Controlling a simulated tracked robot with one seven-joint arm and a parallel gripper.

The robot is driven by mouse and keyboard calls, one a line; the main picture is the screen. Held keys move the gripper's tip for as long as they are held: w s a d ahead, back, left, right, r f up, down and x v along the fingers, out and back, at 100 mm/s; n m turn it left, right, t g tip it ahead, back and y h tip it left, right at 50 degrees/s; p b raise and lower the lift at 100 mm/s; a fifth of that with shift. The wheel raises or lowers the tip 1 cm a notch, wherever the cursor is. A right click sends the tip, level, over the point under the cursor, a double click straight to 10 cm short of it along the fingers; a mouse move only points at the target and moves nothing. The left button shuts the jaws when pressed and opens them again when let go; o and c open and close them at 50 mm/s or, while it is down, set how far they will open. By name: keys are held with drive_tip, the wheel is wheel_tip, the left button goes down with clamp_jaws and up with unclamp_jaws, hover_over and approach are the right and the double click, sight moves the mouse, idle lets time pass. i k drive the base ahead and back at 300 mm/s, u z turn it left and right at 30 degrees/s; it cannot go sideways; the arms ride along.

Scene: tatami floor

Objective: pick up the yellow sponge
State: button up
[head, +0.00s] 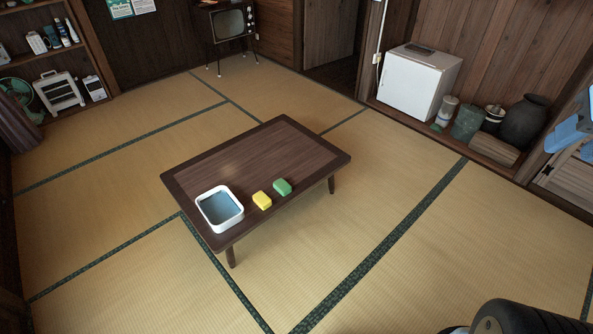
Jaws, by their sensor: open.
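The yellow sponge (262,200) lies on the low dark wooden table (262,150), near its front edge. A green sponge (282,187) lies just to its right and slightly farther back, with a small gap between them. A white square tub (219,209) with a blue-grey inside stands to the left of the yellow sponge, apart from it. My gripper is not in view.
Tatami floor (400,190) around the table is clear. A small white fridge (409,85), pots and a dark jar (525,122) stand along the right wall. Shelves (25,45) stand at the left, an old television (230,22) at the back.

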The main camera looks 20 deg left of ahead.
sight(262, 200)
drive_tip(key=u, duration=0.1)
drive_tip(key=i, duration=1.1)
drive_tip(key=u, duration=0.95)
drive_tip(key=i, duration=0.55)
drive_tip(key=u, duration=0.4)
drive_tip(key=k, duration=0.75)
drive_tip(key=u, duration=0.25)
drive_tip(key=i, duration=0.75)
drive_tip(key=z, duration=0.15)
